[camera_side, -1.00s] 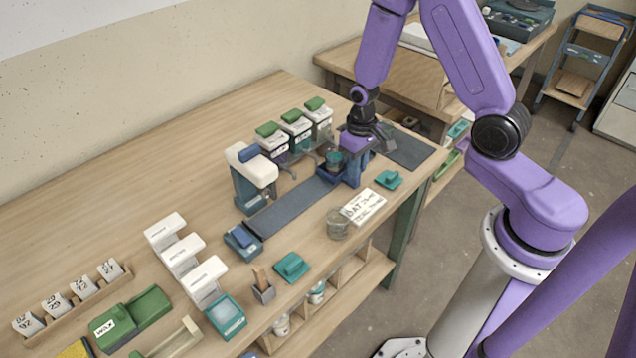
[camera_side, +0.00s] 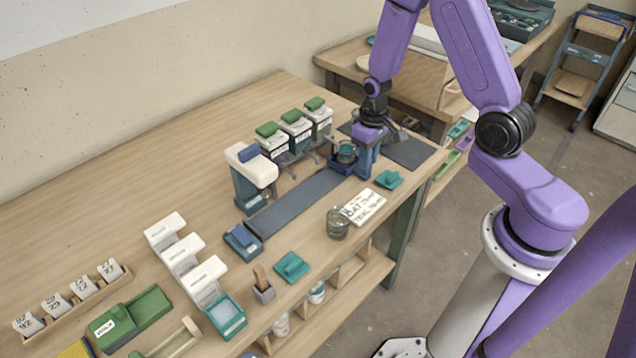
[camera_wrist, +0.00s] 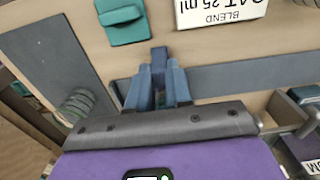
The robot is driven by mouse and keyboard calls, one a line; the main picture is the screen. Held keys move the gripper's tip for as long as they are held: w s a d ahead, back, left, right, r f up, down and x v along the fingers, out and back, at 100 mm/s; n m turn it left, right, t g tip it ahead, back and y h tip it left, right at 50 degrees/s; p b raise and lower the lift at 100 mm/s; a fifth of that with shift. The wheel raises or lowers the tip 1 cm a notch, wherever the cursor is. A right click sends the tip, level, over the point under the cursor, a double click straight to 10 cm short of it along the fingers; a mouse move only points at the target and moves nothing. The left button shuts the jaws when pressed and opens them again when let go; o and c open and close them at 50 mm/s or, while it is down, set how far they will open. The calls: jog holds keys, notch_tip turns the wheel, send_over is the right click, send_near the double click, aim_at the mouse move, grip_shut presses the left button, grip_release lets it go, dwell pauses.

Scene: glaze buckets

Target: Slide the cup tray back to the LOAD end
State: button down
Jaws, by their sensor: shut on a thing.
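The cup tray (camera_side: 340,169) is a small dark blue tray at the far right part of the long dark slide strip (camera_side: 297,203) in the side view. A teal-banded cup (camera_side: 347,153) stands in it. My gripper (camera_side: 367,160) is at the tray's right side, pointing down, shut on its blue upright handle. In the wrist view my gripper's fingers (camera_wrist: 157,88) close around the dark blue handle (camera_wrist: 159,58). The wrist view does not clearly show the tray's body or the cup. I cannot read a LOAD marking.
A white dispenser (camera_side: 251,170) stands at the strip's left part. A dark mat (camera_side: 408,152) is at the right.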

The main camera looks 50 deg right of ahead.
jog(key=shift+d, duration=0.1)
jog(key=shift+d, duration=2.05)
jog(key=c, duration=1.1)
grip_release()
notch_tip(320, 180, up, 7)
